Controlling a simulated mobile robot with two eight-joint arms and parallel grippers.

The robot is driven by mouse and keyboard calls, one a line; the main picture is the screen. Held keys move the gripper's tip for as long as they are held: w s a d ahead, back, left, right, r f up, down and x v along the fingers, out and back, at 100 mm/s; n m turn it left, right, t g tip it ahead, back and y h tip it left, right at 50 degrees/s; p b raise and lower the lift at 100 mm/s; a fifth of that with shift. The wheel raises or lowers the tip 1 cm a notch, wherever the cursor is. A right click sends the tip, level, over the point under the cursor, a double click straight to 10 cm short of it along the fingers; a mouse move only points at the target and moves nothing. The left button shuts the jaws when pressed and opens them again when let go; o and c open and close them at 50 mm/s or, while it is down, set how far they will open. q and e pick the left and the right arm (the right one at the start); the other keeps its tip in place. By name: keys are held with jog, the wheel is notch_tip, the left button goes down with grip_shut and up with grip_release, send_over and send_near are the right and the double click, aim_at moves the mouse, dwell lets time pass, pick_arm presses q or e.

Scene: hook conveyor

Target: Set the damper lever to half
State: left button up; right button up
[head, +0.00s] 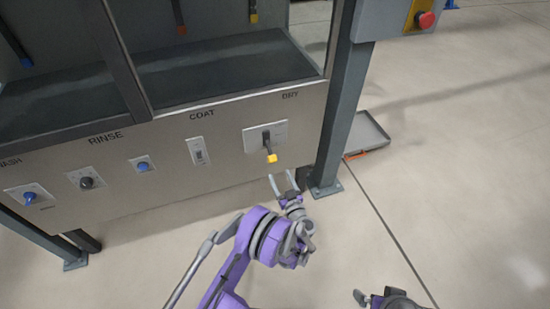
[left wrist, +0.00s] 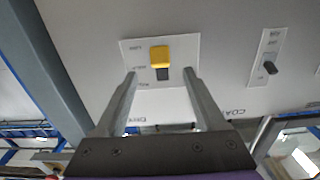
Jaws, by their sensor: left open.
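The damper lever (head: 268,147) is a short black arm with a yellow tip on a light plate (head: 279,131) under the word DRY. In the head view its tip hangs down from the pivot. In the left wrist view the yellow tip (left wrist: 159,55) stands out in front of the plate (left wrist: 186,45), which has small marks along one side that I cannot read surely. My left gripper (head: 281,175) is open, just below and in front of the lever. In the left wrist view its fingers (left wrist: 160,72) lie to either side of the lever, apart from it. My right gripper is partly seen at the bottom edge.
Left of the lever are a COAT switch (head: 200,150), a small blue knob (head: 143,166), a dark knob (head: 87,182) and another blue knob (head: 30,197). A grey post (head: 345,110) stands right of the panel. A grey tray (head: 368,135) lies on the floor. The floor at right is clear.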

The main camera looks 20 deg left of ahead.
aim_at(272, 159)
pick_arm(q)
jog(key=x, duration=1)
jog(key=shift+b, duration=0.3)
grip_shut()
dwell(0.9)
